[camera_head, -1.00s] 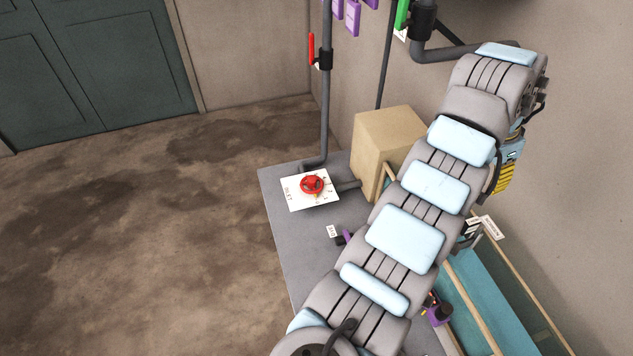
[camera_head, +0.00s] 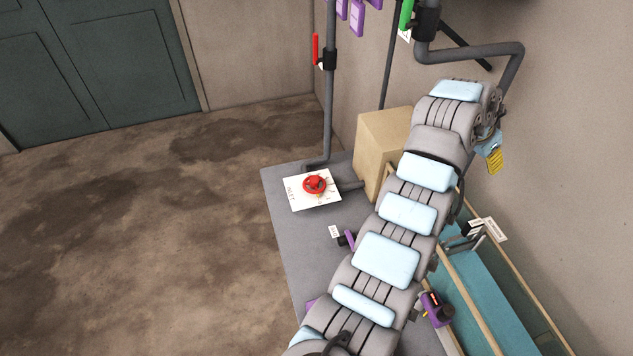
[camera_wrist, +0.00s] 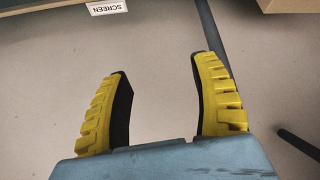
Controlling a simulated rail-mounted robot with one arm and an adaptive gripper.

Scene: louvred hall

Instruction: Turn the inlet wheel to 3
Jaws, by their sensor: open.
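The red inlet wheel (camera_head: 315,184) sits on a white dial plate (camera_head: 300,197) marked INLET at the far left end of the grey bench, in the head view. The numbers on the plate are too small to read for certain, and so is the wheel's setting. My gripper (camera_head: 495,158) is partly hidden behind my arm, up and to the right of the wheel and well apart from it. In the wrist view my gripper (camera_wrist: 160,105) is open, with two yellow-backed fingers wide apart and nothing between them. The wheel is not in the wrist view.
A tan box (camera_head: 379,145) stands just right of the wheel. A grey pipe (camera_head: 331,110) with a red lever (camera_head: 316,48) rises behind it. A teal trough (camera_head: 490,300) with wooden rails lies at right. A SCREEN label (camera_wrist: 107,8) shows in the wrist view.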

